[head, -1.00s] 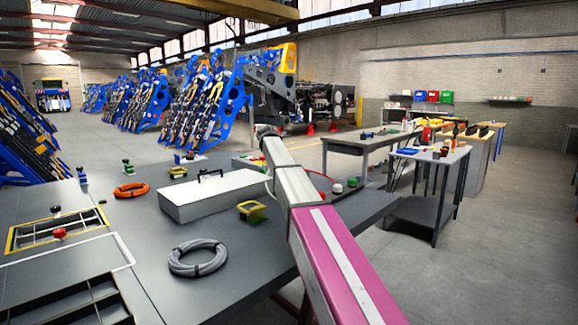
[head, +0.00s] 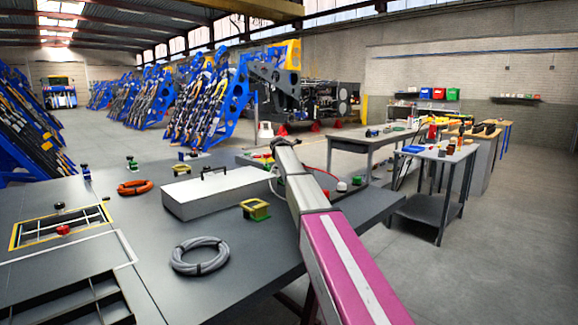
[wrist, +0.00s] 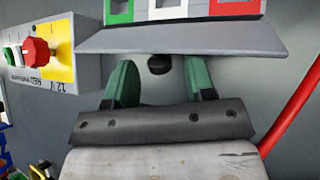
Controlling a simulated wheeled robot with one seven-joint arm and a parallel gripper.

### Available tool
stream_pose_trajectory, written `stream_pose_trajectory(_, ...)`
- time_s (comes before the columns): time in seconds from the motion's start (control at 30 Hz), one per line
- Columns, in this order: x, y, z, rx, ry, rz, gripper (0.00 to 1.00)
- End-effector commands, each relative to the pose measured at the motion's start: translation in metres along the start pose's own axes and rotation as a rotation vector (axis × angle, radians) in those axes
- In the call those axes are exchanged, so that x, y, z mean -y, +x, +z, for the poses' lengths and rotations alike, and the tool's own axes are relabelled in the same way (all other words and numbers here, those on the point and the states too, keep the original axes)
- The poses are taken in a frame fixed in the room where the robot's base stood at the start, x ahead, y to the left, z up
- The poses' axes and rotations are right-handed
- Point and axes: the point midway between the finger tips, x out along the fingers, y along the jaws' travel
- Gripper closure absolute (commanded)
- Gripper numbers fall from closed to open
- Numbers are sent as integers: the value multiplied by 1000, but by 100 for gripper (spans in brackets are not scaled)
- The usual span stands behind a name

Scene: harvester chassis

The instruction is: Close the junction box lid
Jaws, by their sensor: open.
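In the wrist view my gripper (wrist: 160,80) is open, with its two green fingers apart. A grey plate (wrist: 182,38), which looks like the junction box lid, crosses the view just beyond the fingertips. A dark round knob (wrist: 160,64) shows below its edge, between the fingers; I cannot tell whether either finger touches it. Green, white and red square parts show above the plate. In the head view my arm reaches over the bench and hides the gripper. I cannot clearly make out the junction box there.
In the wrist view a grey control box (wrist: 45,55) with a red knob stands close at left, and a red bar (wrist: 292,112) slants at right. On the bench (head: 190,290) are a handled grey case (head: 215,194), a grey cable coil (head: 200,256) and an orange coil (head: 135,187).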

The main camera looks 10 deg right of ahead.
Motion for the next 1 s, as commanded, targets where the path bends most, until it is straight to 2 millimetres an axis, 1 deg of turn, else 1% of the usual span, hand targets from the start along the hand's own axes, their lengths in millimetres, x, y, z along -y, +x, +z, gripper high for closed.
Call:
stream_pose_trajectory(0.07,0,3,0,0,0,1,50)
stream_pose_trajectory(0.27,0,3,0,0,0,1,50)
stream_pose_trajectory(0.3,0,3,0,0,0,1,57)
stream_pose_trajectory(0.37,0,3,0,0,0,1,76)
stream_pose_trajectory(0.4,0,3,0,0,0,1,89)
stream_pose_trajectory(0.43,0,3,0,0,0,1,99)
stream_pose_trajectory(0.77,-1,2,2,-24,9,-1,100)
stream_pose_trajectory(1.0,-3,1,10,-133,44,-6,100)
